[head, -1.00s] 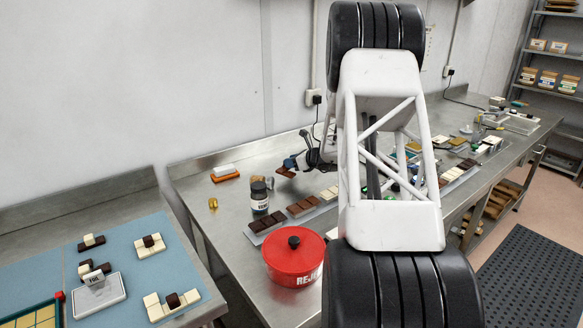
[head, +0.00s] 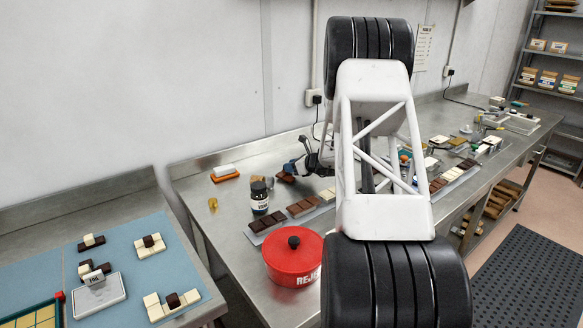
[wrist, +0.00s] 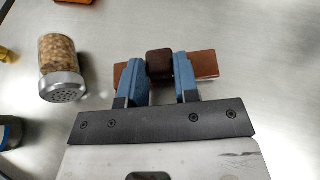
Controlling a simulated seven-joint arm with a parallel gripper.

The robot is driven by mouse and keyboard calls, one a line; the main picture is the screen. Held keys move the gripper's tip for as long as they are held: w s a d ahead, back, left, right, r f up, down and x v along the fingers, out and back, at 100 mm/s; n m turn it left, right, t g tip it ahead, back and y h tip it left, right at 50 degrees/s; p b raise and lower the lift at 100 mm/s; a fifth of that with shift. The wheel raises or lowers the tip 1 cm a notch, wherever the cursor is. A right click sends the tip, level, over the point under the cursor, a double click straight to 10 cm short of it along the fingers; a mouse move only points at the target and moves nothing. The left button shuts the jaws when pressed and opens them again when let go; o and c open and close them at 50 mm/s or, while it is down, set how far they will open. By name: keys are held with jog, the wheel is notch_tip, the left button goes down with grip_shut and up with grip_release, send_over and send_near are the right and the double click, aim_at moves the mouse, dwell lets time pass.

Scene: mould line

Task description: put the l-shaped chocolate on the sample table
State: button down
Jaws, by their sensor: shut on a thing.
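A brown chocolate piece (wrist: 206,65) with a darker cube (wrist: 159,64) on its bar shows in the wrist view. My gripper (wrist: 160,78) is shut on the cube, one blue finger on each side, and the bar sticks out both ways. In the head view the piece (head: 285,178) is small, below my gripper (head: 291,167), over the steel bench. I cannot tell from these views whether it is L-shaped or whether it touches the bench.
A red lidded pot (head: 292,258) and a dark jar (head: 259,198) stand on the bench near the gap between the tables. Chocolate trays (head: 268,224) line the bench front.

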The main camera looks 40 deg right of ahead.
jog(key=shift+f, duration=0.2)
jog(key=c, duration=0.8)
grip_release()
jog(key=shift+c, duration=0.2)
jog(key=shift+f, duration=0.1)
jog(key=shift+v, duration=3.95)
jog(key=shift+w+a, duration=0.1)
jog(key=shift+a, duration=0.05)
